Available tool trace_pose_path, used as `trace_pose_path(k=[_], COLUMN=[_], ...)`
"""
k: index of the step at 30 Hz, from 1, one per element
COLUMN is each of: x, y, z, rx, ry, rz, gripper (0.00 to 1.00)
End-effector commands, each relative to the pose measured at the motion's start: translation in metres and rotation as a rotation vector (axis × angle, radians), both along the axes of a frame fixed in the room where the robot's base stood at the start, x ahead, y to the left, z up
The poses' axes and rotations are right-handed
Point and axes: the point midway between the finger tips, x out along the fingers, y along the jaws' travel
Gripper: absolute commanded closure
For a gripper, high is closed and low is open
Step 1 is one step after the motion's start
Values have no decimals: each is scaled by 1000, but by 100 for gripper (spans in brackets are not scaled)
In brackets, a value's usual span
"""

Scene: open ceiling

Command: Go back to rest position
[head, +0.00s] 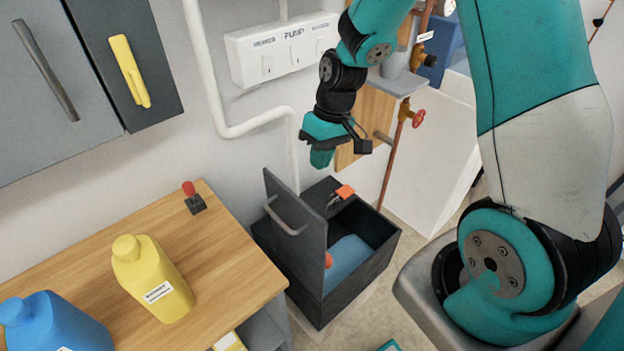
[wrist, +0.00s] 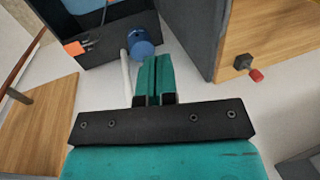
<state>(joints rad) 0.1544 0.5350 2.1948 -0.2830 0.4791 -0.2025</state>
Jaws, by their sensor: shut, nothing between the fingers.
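My gripper (head: 322,157) hangs in the air above the dark box, in front of the white wall, pointing down in the head view. In the wrist view its teal fingers (wrist: 154,75) are pressed together with nothing between them. The dark box (head: 345,295) stands on the floor with its handled front panel upright at the left. A blue item (head: 347,262) lies inside it, and an orange piece (head: 345,192) sits on its back edge.
A wooden counter (head: 225,240) at the left holds a yellow bottle (head: 150,275), a blue bottle (head: 52,322) and a red-topped switch (head: 193,198). A switch panel (head: 283,48) and white pipe (head: 213,85) are on the wall. A copper pipe with red valve (head: 417,118) stands right of my gripper.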

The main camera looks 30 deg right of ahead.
Motion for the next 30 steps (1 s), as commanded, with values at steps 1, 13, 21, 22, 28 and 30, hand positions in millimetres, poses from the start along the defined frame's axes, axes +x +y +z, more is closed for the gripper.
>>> trace_pose_path(k=[1,13,21,22,28,30], x=[1,1,-44,-55,-135,-158], y=[-3,-6,60,71,120,127], z=[9,29,98,108,156,164], rx=[0,-1,31,38,83,95], ry=[-4,-1,-77,-88,-151,-163], rz=[-1,4,143,168,325,365], gripper=[100,100,100,100,100,100])
